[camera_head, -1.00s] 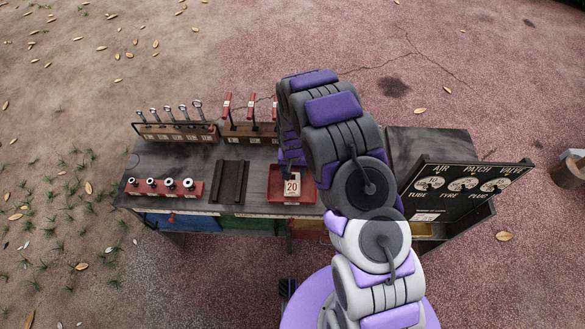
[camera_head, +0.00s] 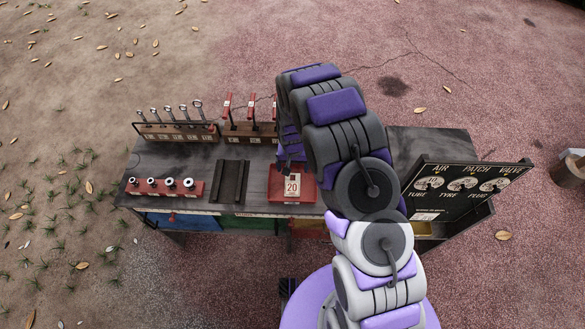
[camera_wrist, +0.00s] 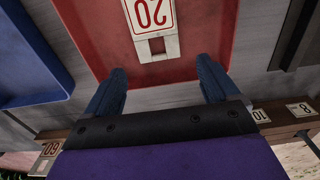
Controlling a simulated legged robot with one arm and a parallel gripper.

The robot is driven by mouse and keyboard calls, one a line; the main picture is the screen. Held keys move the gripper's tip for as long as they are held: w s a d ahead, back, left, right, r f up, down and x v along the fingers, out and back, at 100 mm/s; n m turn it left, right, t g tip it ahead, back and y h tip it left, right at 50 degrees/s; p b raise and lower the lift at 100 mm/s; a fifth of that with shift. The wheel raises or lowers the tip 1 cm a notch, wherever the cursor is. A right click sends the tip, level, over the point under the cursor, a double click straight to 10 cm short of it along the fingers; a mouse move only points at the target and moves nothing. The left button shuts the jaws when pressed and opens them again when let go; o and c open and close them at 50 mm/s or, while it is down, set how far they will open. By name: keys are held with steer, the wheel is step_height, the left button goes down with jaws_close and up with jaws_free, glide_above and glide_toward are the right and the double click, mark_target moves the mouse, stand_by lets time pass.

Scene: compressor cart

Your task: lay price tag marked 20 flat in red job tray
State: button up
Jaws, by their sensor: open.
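The price tag marked 20 (camera_head: 292,187) is a cream card with red digits. It appears to lie flat inside the red job tray (camera_head: 273,195). In the wrist view the tag (camera_wrist: 150,14) shows upside down at the top, its end with a dark square mark toward me, on the red tray floor (camera_wrist: 95,30). My gripper (camera_wrist: 164,76) is open, its two blue-grey fingers apart with nothing between them. The tag is just beyond the fingertips, not touching them. In the head view my arm hides part of the tray's right side.
A dark grooved holder (camera_head: 231,182) stands left of the tray. A red socket rack (camera_head: 165,187) and a wooden wrench rack (camera_head: 176,132) are farther left. Red-handled tools (camera_head: 251,120) stand behind. A dark sign board (camera_head: 462,184) is at right. A blue tray (camera_wrist: 30,55) shows in the wrist view.

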step_height(320, 180, up, 15)
steer(key=p, duration=0.2)
stand_by(0.8)
